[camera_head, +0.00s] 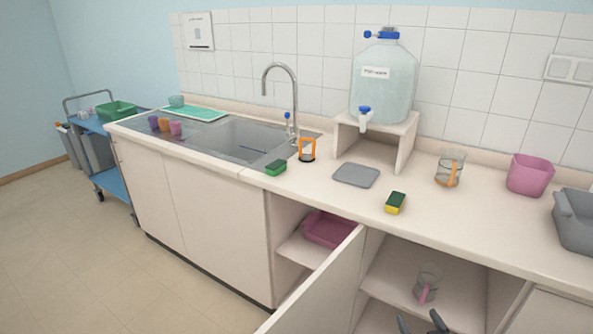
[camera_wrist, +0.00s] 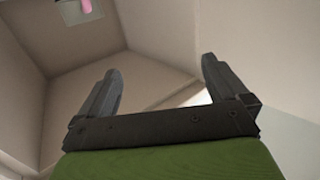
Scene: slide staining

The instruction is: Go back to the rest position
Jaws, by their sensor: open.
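My gripper (camera_wrist: 160,85) is open and empty in the wrist view, its two dark fingers spread apart. In the head view the dark fingers of my gripper (camera_head: 422,322) show at the bottom edge, in front of the open cupboard. A glass beaker with a pink handle (camera_head: 428,285) stands on the cupboard shelf (camera_head: 390,270), just beyond the fingers and apart from them. Its pink part (camera_wrist: 87,6) also shows at the top of the wrist view.
The open cupboard door (camera_head: 318,285) juts out left of my gripper. A pink tray (camera_head: 328,229) lies inside the cupboard. The counter above holds a sponge (camera_head: 395,203), a grey mat (camera_head: 356,175), a beaker with an orange handle (camera_head: 450,168) and a water tank (camera_head: 383,85). Open floor lies at left.

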